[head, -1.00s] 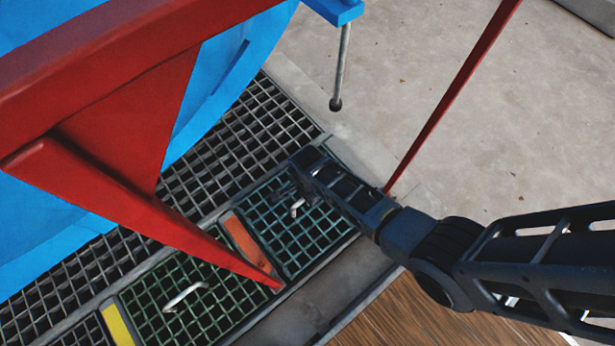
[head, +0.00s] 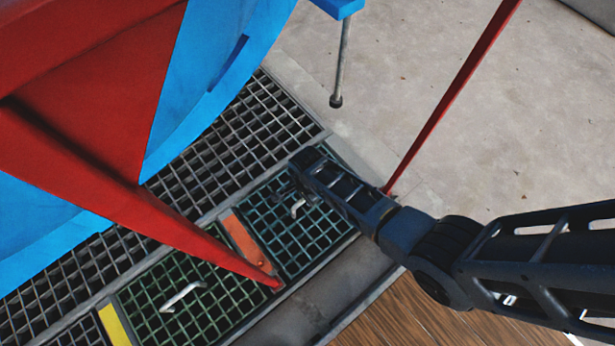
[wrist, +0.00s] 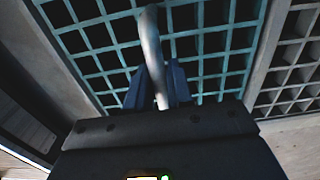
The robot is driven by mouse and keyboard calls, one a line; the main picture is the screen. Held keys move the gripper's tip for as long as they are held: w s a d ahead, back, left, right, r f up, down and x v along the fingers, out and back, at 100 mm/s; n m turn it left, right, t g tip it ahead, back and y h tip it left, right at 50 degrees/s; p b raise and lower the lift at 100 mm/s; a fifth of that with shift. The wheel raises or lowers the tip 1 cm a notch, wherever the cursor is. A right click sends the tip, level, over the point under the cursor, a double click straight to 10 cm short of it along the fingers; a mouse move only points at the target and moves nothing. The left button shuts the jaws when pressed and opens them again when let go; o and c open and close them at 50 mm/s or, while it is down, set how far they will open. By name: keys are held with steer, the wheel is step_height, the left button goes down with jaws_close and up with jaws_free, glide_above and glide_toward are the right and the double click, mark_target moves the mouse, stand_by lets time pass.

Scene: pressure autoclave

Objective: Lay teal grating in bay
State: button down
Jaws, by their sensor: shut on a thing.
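The teal grating (head: 292,246) is a square mesh in the floor frame, right of an orange strip. It looks level with the gratings around it; I cannot tell if it is fully seated. Its bent metal handle (head: 298,208) shows just beside my gripper (head: 297,188). In the wrist view the teal mesh (wrist: 95,48) fills the top, and the handle (wrist: 150,38) runs down between my fingers (wrist: 157,88), which are shut on it. My arm hides the far right part of the grating in the head view.
A green grating (head: 170,305) with its own handle lies left of the orange strip (head: 246,243). A yellow strip (head: 115,325) borders it. Grey grating (head: 240,135) runs behind. A red beam (head: 150,212) before a blue vessel (head: 225,75) overhangs the gratings.

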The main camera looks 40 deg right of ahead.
steer(key=shift+w+f+b, duration=0.1)
steer(key=shift+f+b, duration=0.2)
steer(key=shift+f, duration=0.05)
steer(key=c, duration=0.9)
jaws_free()
steer(key=shift+s+f, duration=0.1)
steer(key=shift+s, duration=0.1)
steer(key=shift+w+r+p, duration=0.1)
steer(key=shift+r+p, duration=2.25)
steer(key=shift+r, duration=1.65)
